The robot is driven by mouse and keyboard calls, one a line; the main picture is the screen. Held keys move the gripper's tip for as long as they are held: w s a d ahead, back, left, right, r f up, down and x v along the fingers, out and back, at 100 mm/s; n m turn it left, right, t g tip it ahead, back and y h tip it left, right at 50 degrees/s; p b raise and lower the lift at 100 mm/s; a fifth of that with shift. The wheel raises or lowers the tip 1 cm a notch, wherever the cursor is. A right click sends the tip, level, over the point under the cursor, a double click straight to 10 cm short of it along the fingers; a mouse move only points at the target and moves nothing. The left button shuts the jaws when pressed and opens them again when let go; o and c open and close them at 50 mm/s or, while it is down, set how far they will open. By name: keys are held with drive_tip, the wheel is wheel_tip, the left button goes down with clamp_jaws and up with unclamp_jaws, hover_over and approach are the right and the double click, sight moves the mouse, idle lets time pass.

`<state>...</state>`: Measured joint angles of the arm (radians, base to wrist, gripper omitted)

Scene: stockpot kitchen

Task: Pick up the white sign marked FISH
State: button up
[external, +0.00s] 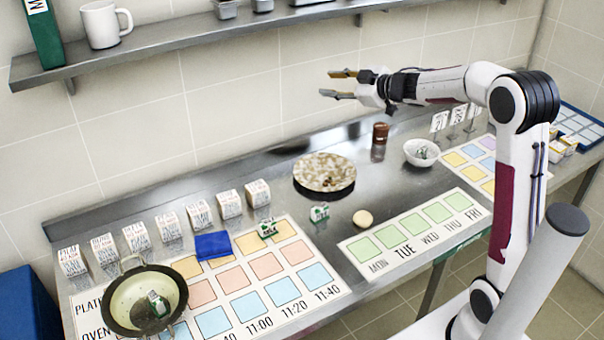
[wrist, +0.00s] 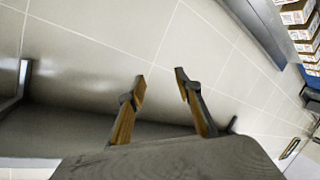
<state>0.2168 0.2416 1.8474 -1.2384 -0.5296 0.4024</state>
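Small white signs stand in a row at the back right of the steel counter in the external view: a left one (external: 439,121), a middle one (external: 458,114) and a right one (external: 474,110). Their lettering is too small to read, so I cannot tell which says FISH. My gripper (external: 338,84) is raised above the back of the counter, left of the signs and pointing left. Its two fingers are spread with nothing between them. The wrist view shows the open gripper (wrist: 160,82) against tiled wall; no sign is identifiable there.
A white bowl (external: 421,153), a brown jar (external: 380,132) and a speckled round board (external: 324,171) stand left of the signs. A coloured chart (external: 448,176) lies in front of them. A wall shelf (external: 170,40) runs along the back. A pan (external: 112,322) is at front left.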

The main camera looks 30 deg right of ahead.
drive_tip(key=w+a+f+n+g+y, duration=0.2)
drive_tip(key=a+f+n+y, duration=0.15)
drive_tip(key=f, duration=0.35)
drive_tip(key=n+g+y, duration=0.5)
drive_tip(key=g+y, duration=0.1)
drive_tip(key=g, duration=0.7)
approach(324, 206)
drive_tip(key=x, duration=0.3)
drive_tip(key=shift+s+a, duration=0.1)
drive_tip(key=shift+s, duration=0.05)
drive_tip(key=shift+x, duration=1.3)
drive_tip(key=shift+a, duration=0.15)
